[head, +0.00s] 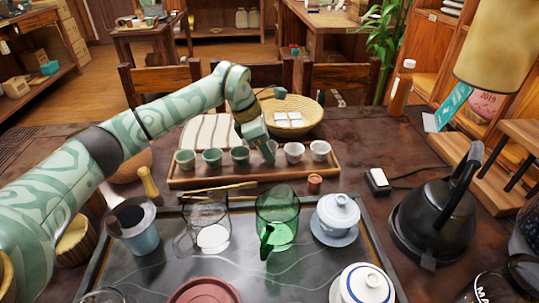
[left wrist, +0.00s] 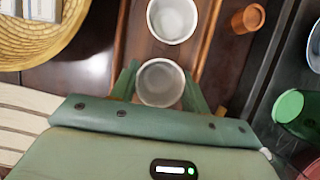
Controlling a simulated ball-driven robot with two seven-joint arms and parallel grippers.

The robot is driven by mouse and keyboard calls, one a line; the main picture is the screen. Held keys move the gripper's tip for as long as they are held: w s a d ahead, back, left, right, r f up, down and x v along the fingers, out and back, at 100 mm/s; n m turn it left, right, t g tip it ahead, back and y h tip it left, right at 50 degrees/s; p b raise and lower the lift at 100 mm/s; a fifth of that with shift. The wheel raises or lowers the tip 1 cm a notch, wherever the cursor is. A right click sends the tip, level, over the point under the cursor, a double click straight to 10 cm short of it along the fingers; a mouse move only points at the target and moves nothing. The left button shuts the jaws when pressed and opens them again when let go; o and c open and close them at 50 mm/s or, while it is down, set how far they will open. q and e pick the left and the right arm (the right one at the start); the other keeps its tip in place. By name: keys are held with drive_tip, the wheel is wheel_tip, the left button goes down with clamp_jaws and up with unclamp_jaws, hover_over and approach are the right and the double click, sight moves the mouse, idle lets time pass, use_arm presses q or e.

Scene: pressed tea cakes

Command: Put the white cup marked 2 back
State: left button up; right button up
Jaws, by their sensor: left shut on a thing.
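My left gripper (head: 268,153) reaches over the wooden tray (head: 225,180) at the back of the table, in a row of small cups. In the left wrist view its two fingers (left wrist: 159,88) are shut on a white cup (left wrist: 160,82), one on either side. The held cup is upright; the head view mostly hides it behind the gripper. No mark can be read on it, and I cannot tell whether its foot touches the tray. A white cup (head: 294,152) stands just to its right, also in the left wrist view (left wrist: 172,18). My right gripper is not in view.
Greenish cups (head: 212,157) stand left of the gripper and another white cup (head: 320,150) at the right end. A small copper-brown cup (head: 314,183) stands before the tray. A green glass pitcher (head: 277,215), lidded bowl (head: 337,215) and black kettle (head: 438,215) stand nearer.

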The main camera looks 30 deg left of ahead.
use_arm(q)
drive_tip(key=shift+w+f, duration=0.1)
drive_tip(key=shift+f, duration=0.8)
drive_tip(key=shift+r, duration=0.3)
drive_tip(key=shift+f, duration=0.1)
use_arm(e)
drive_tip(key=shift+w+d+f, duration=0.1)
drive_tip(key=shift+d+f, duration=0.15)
use_arm(q)
drive_tip(key=o, duration=1.1)
drive_tip(key=shift+c, duration=0.2)
drive_tip(key=p+v, duration=0.5)
drive_tip(key=v, duration=0.7)
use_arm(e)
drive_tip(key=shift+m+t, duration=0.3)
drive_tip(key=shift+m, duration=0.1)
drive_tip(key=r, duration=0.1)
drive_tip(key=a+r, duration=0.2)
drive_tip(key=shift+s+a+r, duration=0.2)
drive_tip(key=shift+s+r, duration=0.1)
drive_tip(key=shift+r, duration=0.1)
